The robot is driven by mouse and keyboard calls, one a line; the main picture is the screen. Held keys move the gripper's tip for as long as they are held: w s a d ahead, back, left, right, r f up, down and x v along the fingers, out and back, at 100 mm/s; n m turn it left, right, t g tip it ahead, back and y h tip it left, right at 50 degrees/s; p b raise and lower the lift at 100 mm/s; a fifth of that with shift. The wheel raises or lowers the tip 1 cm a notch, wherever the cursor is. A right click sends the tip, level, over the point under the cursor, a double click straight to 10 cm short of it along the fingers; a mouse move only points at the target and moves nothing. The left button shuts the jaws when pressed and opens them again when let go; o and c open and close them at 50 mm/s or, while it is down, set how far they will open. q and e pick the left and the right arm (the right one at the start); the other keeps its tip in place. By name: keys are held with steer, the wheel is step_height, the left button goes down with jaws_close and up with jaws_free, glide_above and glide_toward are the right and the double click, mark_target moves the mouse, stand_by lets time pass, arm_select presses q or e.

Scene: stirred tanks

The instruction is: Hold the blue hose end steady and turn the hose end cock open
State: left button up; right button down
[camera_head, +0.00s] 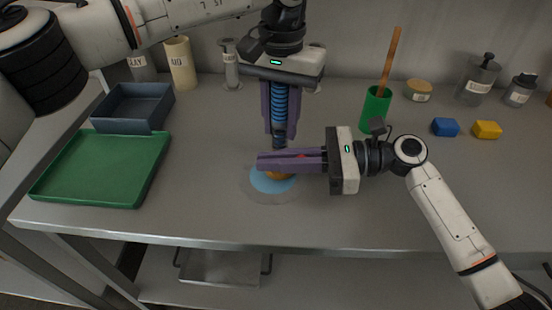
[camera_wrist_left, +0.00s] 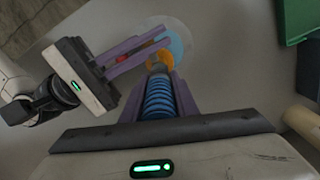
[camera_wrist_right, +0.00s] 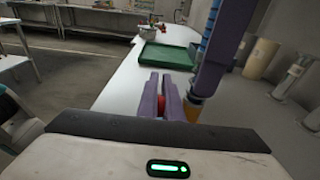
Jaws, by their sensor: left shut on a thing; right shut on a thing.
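The blue hose end (camera_head: 279,105) hangs upright, ribbed, between the purple fingers of my left gripper (camera_head: 279,140). It also shows in the left wrist view (camera_wrist_left: 158,100). A brass-coloured fitting (camera_wrist_right: 193,106) sits at its lower end. My right gripper (camera_head: 262,161) reaches in from the right, just below the left one, shut on the red cock handle (camera_wrist_right: 160,104). A little red shows between its fingers in the head view; most of the handle is hidden, so I cannot tell its angle exactly.
A light blue disc with a pale surround (camera_head: 265,184) lies on the bench under the fitting. A green tray (camera_head: 105,168) and dark bin (camera_head: 133,105) are at left. A green cup (camera_head: 374,110) with a stick, blue block (camera_head: 445,127) and yellow block (camera_head: 487,130) are at right.

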steer(key=h, duration=0.3)
steer(key=shift+a+f+h, duration=0.1)
steer(key=shift+a+h, duration=0.3)
steer(key=shift+a+f+h, duration=0.2)
steer(key=shift+h, duration=0.9)
steer(key=c, duration=1.9)
jaws_free()
steer(key=v, duration=1.2)
steer(key=shift+r, duration=0.1)
